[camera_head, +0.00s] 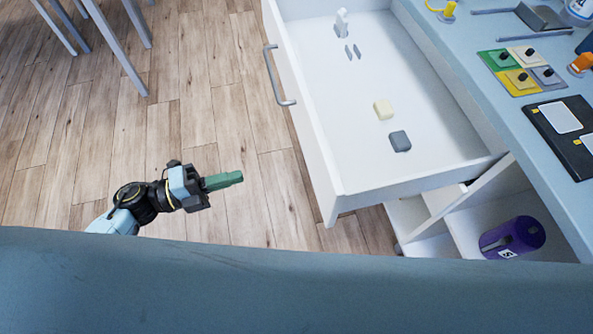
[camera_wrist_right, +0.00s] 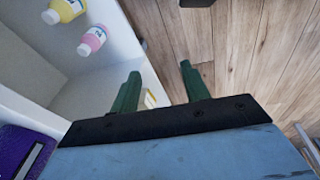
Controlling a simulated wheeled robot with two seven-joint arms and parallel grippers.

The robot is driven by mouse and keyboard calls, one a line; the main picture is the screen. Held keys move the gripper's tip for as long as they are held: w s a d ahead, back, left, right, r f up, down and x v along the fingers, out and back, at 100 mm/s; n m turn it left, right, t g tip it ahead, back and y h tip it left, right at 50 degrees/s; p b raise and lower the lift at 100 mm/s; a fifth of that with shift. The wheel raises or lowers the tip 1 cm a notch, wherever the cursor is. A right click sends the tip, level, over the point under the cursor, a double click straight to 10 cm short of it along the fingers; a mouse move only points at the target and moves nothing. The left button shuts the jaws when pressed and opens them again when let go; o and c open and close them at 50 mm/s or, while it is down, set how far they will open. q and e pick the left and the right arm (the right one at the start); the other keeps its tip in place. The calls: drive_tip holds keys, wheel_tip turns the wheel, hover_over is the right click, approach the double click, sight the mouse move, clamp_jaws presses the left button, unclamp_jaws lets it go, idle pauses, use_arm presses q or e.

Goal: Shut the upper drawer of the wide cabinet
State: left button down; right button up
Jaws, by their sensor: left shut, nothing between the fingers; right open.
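The upper drawer (camera_head: 332,168) of the wide cabinet (camera_head: 455,70) stands pulled far out to the left in the head view. Its grey bar handle (camera_head: 270,75) is on the front panel, at the drawer's left. Inside lie a cream block (camera_head: 383,109), a grey block (camera_head: 400,141), a small white bottle (camera_head: 341,23) and two small dark oval things. My left gripper (camera_head: 238,178) is shut and empty over the floor, left of the drawer front and apart from it. My right gripper (camera_wrist_right: 160,70) is open and empty in the right wrist view, beside white cabinet shelving.
Below the drawer, an open compartment holds a purple container (camera_head: 512,237). The right wrist view shows a yellow bottle (camera_wrist_right: 66,10) and a pink bottle (camera_wrist_right: 92,40) in the shelving. Cards, a black case and tools lie on the cabinet top. The wooden floor (camera_head: 120,150) at left is mostly clear.

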use_arm(q)
drive_tip(key=m, duration=0.1)
drive_tip(key=b, duration=0.1)
approach(313, 163)
drive_tip(key=shift+g, duration=0.4)
drive_tip(key=x, duration=0.5)
drive_tip(key=shift+w+d, duration=0.3)
drive_tip(key=shift+w, duration=0.1)
drive_tip(key=shift+w+d, duration=0.15)
drive_tip(key=shift+d, duration=0.35)
use_arm(e)
drive_tip(key=shift+w+a+r, duration=0.25)
drive_tip(key=shift+w+r, duration=0.15)
drive_tip(key=shift+r, duration=0.2)
drive_tip(key=shift+w+a+r, duration=0.25)
drive_tip(key=shift+w+r, duration=0.1)
drive_tip(key=shift+r, duration=0.2)
drive_tip(key=shift+w+a+r, duration=0.25)
drive_tip(key=shift+w+r, duration=0.15)
drive_tip(key=shift+r, duration=0.2)
